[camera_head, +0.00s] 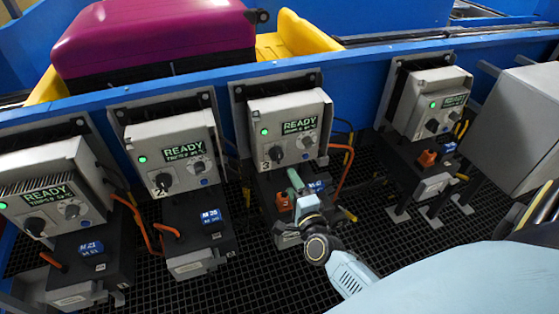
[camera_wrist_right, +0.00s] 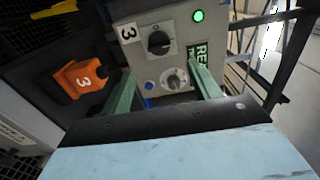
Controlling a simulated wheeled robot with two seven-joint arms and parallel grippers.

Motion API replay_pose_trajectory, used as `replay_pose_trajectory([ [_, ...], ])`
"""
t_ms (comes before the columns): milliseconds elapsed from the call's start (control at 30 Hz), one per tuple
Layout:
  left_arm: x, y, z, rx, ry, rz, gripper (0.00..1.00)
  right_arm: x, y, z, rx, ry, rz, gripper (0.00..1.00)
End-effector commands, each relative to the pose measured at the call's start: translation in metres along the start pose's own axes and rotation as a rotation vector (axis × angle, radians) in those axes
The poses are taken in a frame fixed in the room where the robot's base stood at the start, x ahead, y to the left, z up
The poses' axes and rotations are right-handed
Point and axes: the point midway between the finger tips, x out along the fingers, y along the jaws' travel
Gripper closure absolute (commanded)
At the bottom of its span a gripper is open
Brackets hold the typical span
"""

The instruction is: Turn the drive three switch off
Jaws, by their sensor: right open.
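The drive three box (camera_head: 282,107) is grey, with a "3" label, a lit green lamp and a display reading READY. Its black rotary switch (camera_head: 276,153) is on the lower left of the front, and it also shows in the right wrist view (camera_wrist_right: 158,42) beside the label. A smaller grey knob (camera_wrist_right: 174,80) is next to it. My right gripper (camera_head: 295,180) is just below the box front in the head view. Its two green fingers (camera_wrist_right: 165,75) are apart with nothing held between them, and frame the grey knob in the wrist view. My left gripper is not in view.
Similar boxes stand left (camera_head: 170,135) and right (camera_head: 428,100), with READY displays on the left ones. An orange "3" block (camera_wrist_right: 82,76) sits below the drive three box. A magenta case (camera_head: 150,35) rests behind the blue rail. Orange cables curve beside the units.

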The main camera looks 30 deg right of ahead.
Motion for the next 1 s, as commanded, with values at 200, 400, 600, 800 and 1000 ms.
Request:
replay_pose_trajectory([
  [200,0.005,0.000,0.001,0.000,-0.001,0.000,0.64,0.047,0.000,0.000,-0.002,0.000,-0.002,0.39],
  [400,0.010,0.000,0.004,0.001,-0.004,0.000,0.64,0.084,0.001,0.000,-0.005,-0.002,0.000,0.39],
  [600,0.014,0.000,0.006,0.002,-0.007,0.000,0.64,0.105,0.002,0.001,-0.005,-0.002,0.003,0.39],
  [800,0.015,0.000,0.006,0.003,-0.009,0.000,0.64,0.111,0.001,0.001,-0.004,-0.002,0.003,0.39],
  [1000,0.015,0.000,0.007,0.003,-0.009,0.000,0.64,0.111,0.001,0.001,-0.005,-0.002,0.003,0.40],
])
